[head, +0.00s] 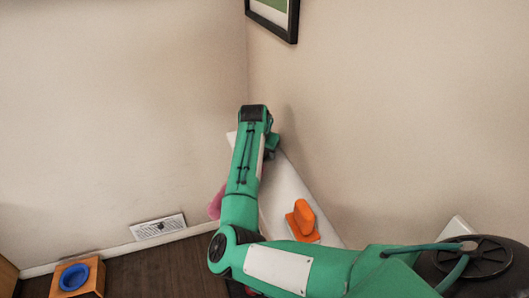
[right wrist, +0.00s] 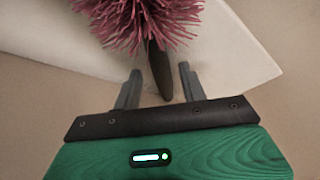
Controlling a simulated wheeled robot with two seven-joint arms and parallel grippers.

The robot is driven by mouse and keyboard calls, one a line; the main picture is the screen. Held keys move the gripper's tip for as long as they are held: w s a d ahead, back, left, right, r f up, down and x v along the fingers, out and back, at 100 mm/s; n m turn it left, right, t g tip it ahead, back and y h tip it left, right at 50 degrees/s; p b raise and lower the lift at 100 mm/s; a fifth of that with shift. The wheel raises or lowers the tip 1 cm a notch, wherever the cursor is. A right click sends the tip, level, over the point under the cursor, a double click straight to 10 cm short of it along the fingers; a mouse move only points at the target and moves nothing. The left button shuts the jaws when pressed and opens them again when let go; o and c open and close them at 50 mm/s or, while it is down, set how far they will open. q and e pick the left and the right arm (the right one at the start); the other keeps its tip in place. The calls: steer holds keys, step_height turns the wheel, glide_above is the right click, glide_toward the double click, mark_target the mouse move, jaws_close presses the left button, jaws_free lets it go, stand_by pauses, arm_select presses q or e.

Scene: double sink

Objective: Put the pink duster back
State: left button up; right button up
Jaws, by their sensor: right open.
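The pink duster (right wrist: 135,22) shows at the top of the right wrist view, with its shaggy pink head on a white surface (right wrist: 232,50). Its dark handle (right wrist: 158,68) extends down between the two fingers of my right gripper (right wrist: 160,71). The fingers are open, with a visible gap on each side of the handle. In the head view, a bit of the pink duster (head: 215,204) shows left of my green right arm, which hides the rest. The right gripper is mostly hidden there behind the wrist. My left gripper is not in view.
An orange object (head: 302,222) sits on the white surface (head: 283,193), right of my arm. Walls meet in the corner behind. A wooden box with a blue bowl-like top (head: 74,277) stands lower left, near a floor vent (head: 158,227). A framed picture (head: 272,18) hangs above.

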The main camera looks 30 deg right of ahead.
steer(key=shift+r, duration=0.25)
steer(key=b+v, duration=0.2)
steer(key=v, duration=0.9)
steer(key=shift+r, duration=0.35)
steer(key=shift+a, duration=0.1)
